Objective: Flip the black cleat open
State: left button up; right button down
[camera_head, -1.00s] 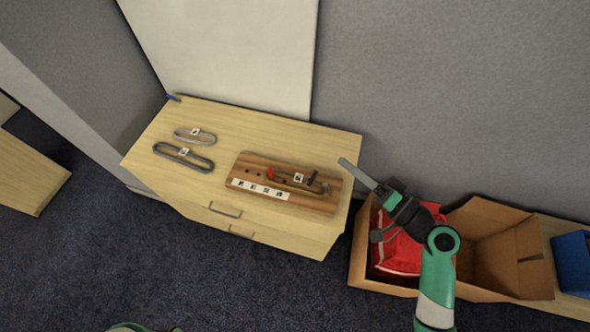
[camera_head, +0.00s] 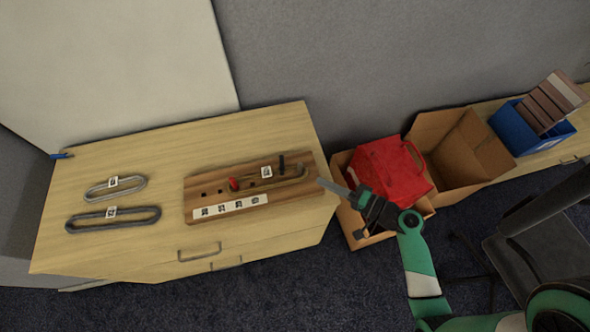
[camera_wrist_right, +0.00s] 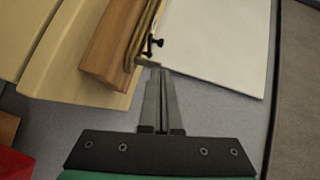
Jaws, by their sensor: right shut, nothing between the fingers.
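A brown wooden board (camera_head: 300,205) lies on the light wood cabinet. The black cleat (camera_head: 282,162) stands up near the board's right end; it also shows in the right wrist view (camera_wrist_right: 155,44), just ahead of my fingertips. A red piece (camera_head: 233,184) stands further left on the board. A tan loop (camera_head: 262,185) runs along the board between the red piece and the black cleat. My right gripper (camera_head: 322,183) is shut and empty, its tips by the board's right edge, apart from the cleat; the fingers (camera_wrist_right: 160,80) touch each other. My left gripper is not in view.
Two grey loops (camera_head: 115,187) (camera_head: 112,218) lie on the cabinet (camera_head: 150,155) left of the board. A white panel (camera_head: 110,70) rises behind.

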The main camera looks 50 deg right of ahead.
aim_at(282, 165)
jog(key=b+x, duration=0.2)
jog(key=shift+w+a+f, duration=0.1)
jog(key=shift+w+f, duration=0.1)
jog(key=shift+f, duration=0.15)
pick_arm(q)
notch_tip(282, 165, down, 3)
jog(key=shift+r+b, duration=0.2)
jog(key=shift+b, duration=0.1)
pick_arm(e)
jog(key=x, duration=0.7)
jog(key=shift+w+r, duration=0.25)
jog(key=shift+w, duration=0.15)
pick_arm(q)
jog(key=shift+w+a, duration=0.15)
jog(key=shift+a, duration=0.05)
pick_arm(e)
jog(key=shift+h, duration=0.3)
